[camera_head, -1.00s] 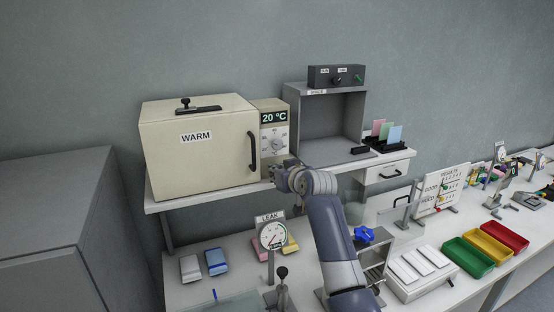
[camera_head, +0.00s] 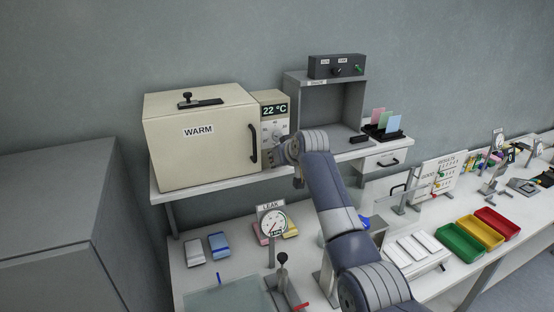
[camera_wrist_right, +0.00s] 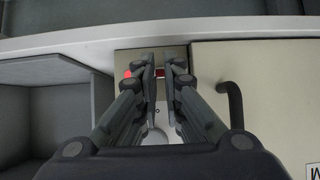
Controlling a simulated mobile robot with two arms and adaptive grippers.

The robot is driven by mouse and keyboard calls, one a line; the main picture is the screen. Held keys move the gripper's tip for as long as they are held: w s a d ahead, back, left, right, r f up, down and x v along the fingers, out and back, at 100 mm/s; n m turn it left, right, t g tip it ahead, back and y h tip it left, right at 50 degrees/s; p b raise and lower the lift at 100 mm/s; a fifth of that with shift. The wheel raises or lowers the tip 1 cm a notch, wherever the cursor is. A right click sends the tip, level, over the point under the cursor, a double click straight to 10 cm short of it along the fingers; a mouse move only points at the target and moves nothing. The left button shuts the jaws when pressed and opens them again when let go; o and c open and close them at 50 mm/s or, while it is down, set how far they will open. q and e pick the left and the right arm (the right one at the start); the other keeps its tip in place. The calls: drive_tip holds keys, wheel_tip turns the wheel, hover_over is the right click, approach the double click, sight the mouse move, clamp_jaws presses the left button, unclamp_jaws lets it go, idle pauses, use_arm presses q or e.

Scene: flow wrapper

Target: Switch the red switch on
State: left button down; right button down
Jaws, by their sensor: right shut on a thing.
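The red switch (camera_wrist_right: 160,71) shows as a small red patch between the fingertips in the right wrist view, low on the control panel (camera_head: 283,113) of the cream WARM oven. My right gripper (camera_wrist_right: 160,73) is shut on it, with a finger on each side; the fingers hide most of the switch. A round red lamp (camera_wrist_right: 128,74) glows beside it. In the head view the right gripper (camera_head: 273,157) is at the panel's lower part, below the dial (camera_head: 277,133), and hides the switch. The display (camera_head: 275,110) reads 22 °C. My left gripper is out of view.
The oven door's black handle (camera_head: 254,147) is close beside the right gripper. The shelf edge (camera_head: 215,181) runs just below. A grey open box (camera_head: 317,84) stands right of the panel. The LEAK gauge (camera_head: 271,223) and several small items are on the bench below.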

drive_tip(key=c, duration=1.7)
unclamp_jaws()
drive_tip(key=v, duration=1.2)
drive_tip(key=shift+f, duration=0.1)
